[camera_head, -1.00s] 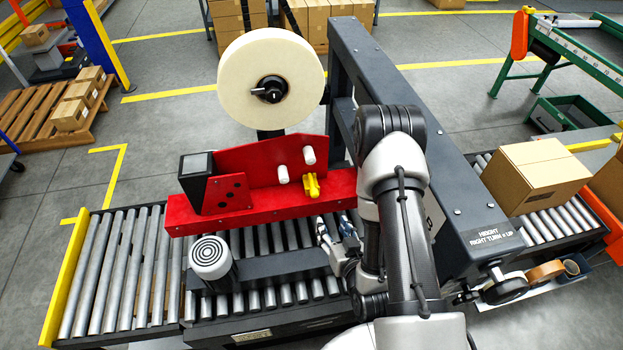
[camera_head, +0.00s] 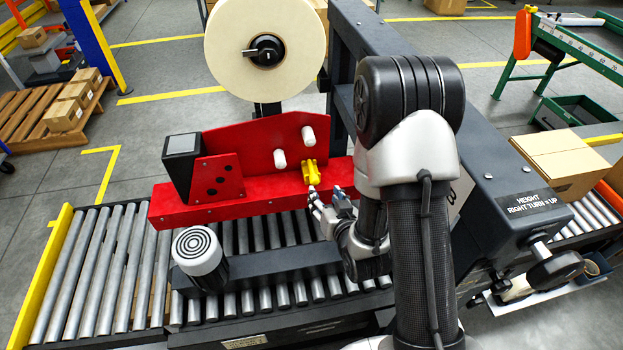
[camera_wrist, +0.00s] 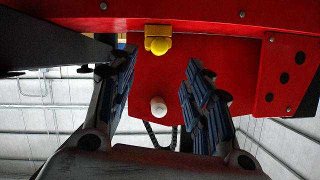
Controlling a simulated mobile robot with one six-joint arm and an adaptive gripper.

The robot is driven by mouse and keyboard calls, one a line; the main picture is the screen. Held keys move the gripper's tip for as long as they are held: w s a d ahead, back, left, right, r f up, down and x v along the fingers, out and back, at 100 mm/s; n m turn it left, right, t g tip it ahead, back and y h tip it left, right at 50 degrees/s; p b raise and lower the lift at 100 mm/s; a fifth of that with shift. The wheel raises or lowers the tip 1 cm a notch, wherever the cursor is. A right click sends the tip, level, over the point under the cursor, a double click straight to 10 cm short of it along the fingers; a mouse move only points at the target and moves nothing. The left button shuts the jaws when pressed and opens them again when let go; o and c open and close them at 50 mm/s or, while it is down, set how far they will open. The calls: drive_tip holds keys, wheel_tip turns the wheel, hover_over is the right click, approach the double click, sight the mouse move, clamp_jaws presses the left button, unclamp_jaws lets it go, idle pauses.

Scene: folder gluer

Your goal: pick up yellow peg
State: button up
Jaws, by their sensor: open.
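The yellow peg (camera_head: 311,171) sits on the front of the red plate (camera_head: 262,152) of the machine, at the right end above the red bar. It also shows in the wrist view (camera_wrist: 157,40), at the top middle. My gripper (camera_head: 329,194) is just below and to the right of the peg in the head view. In the wrist view its two fingers (camera_wrist: 160,80) are apart with nothing between their pads. The peg appears beyond the fingertips, roughly in line with the gap. I see no contact with the peg.
Two white pegs (camera_head: 308,135) (camera_head: 280,158) stick out of the red plate near the yellow peg. A large tape roll (camera_head: 265,50) stands behind. A roller conveyor (camera_head: 100,265) lies below, with a striped-top cylinder (camera_head: 200,250). The dark machine beam (camera_head: 470,165) is to the right.

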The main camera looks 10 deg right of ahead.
sight(316, 183)
drive_tip(key=shift+w+f+b, duration=0.45)
drive_tip(key=shift+w+b, duration=0.05)
drive_tip(key=shift+b, duration=1.8)
drive_tip(key=shift+a+b, duration=0.1)
drive_tip(key=shift+b, duration=0.4)
drive_tip(key=shift+b+x, duration=0.9)
drive_tip(key=shift+x, duration=2.9)
drive_tip(key=shift+c, duration=0.2)
clamp_jaws()
